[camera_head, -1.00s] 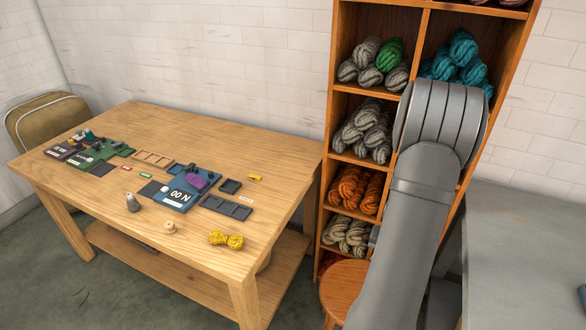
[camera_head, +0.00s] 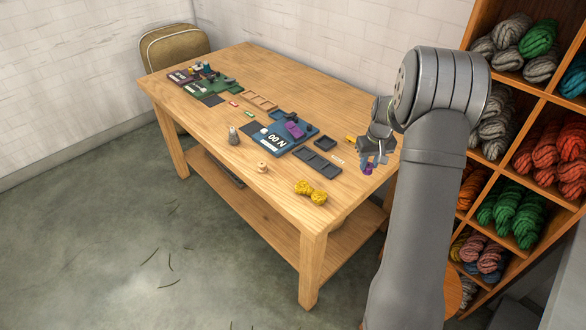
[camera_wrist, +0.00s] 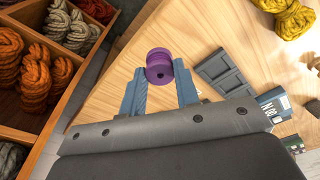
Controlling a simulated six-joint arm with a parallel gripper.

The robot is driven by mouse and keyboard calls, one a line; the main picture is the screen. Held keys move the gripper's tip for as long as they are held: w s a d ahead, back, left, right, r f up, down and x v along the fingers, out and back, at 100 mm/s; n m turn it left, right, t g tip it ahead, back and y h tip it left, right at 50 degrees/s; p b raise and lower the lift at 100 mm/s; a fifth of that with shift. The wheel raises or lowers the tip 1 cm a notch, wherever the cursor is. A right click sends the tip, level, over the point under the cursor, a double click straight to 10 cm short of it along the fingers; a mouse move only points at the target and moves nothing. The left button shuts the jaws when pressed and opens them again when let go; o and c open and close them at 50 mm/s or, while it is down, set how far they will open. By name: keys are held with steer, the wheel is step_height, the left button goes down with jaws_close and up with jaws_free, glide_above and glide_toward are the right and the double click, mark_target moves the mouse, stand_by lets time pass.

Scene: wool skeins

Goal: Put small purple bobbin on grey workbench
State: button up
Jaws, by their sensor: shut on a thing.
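The small purple bobbin (camera_wrist: 165,67) is between the fingertips of my gripper (camera_wrist: 160,80) in the wrist view. The jaws are shut on it. In the head view my gripper (camera_head: 374,158) hangs at the right end of the wooden table, with the purple bobbin (camera_head: 368,169) at its tips. The bobbin looks to be above the table's edge; the exact height is hard to tell. The grey workbench cannot be made out clearly in the current views.
The wooden table (camera_head: 235,170) holds dark trays (camera_head: 315,160), yellow wool (camera_head: 310,192), a grey cone (camera_head: 233,136) and a pale spool (camera_head: 262,167). A shelf of wool skeins (camera_head: 512,205) stands close on the right. The floor at left is open.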

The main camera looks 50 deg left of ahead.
steer(key=s+a+r+n, duration=0.2)
steer(key=s+a, duration=0.1)
steer(key=a, duration=0.3)
steer(key=s+a+r+n, duration=0.2)
steer(key=s+a, duration=0.2)
steer(key=a, duration=0.3)
steer(key=shift+a+r+g, duration=0.15)
steer(key=shift+g, duration=0.15)
steer(key=s+a+f, duration=0.1)
steer(key=a+f, duration=0.1)
steer(key=a, duration=0.1)
steer(key=s+a+f, duration=0.2)
steer(key=a+f, duration=0.1)
steer(key=a, duration=0.1)
steer(key=s+a+f, duration=0.2)
steer(key=a, duration=0.2)
steer(key=shift+s+f, duration=0.1)
steer(key=shift+f, duration=0.1)
steer(key=shift+d+f, duration=0.25)
steer(key=shift+f, duration=1.35)
